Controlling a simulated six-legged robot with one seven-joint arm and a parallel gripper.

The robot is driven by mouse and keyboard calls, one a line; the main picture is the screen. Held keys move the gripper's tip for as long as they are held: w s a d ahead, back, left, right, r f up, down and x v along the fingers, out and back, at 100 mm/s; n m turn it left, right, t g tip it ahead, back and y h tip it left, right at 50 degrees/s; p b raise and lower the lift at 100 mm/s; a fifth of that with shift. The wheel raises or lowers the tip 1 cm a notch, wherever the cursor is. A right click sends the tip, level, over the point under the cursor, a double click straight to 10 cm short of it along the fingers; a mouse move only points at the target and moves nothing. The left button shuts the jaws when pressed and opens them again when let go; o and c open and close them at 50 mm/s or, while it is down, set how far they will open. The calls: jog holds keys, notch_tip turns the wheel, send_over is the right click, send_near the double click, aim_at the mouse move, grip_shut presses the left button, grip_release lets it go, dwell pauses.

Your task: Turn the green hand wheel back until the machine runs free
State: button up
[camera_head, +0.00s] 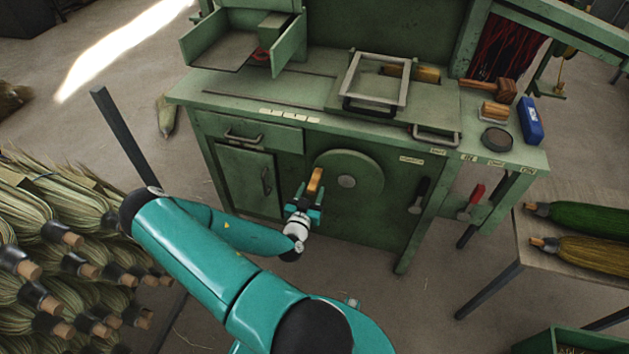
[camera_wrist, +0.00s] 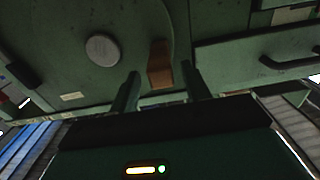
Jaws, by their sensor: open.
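The green hand wheel (camera_head: 357,168) is a round disc on the front of the green machine cabinet, with a pale hub at its centre. Its wooden handle (camera_head: 315,182) sticks out at the wheel's left side. My gripper (camera_head: 303,204) is at the handle. In the wrist view, the handle (camera_wrist: 160,66) shows between the two spread fingers of my gripper (camera_wrist: 160,92), nearer the right finger. The wheel's hub (camera_wrist: 102,50) is to the left there. I cannot tell whether either finger touches the handle.
A black lever (camera_head: 419,195) and a red-handled lever (camera_head: 471,202) are right of the wheel. Stacked broom heads (camera_head: 60,240) fill the left. A side table (camera_head: 560,262) with brooms stands right. A dark post (camera_head: 124,137) rises left of the cabinet.

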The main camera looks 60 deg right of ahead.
aim_at(319, 169)
jog(key=d, duration=0.2)
jog(key=w+d, duration=0.1)
jog(key=d, duration=0.2)
jog(key=shift+c, duration=0.5)
grip_shut()
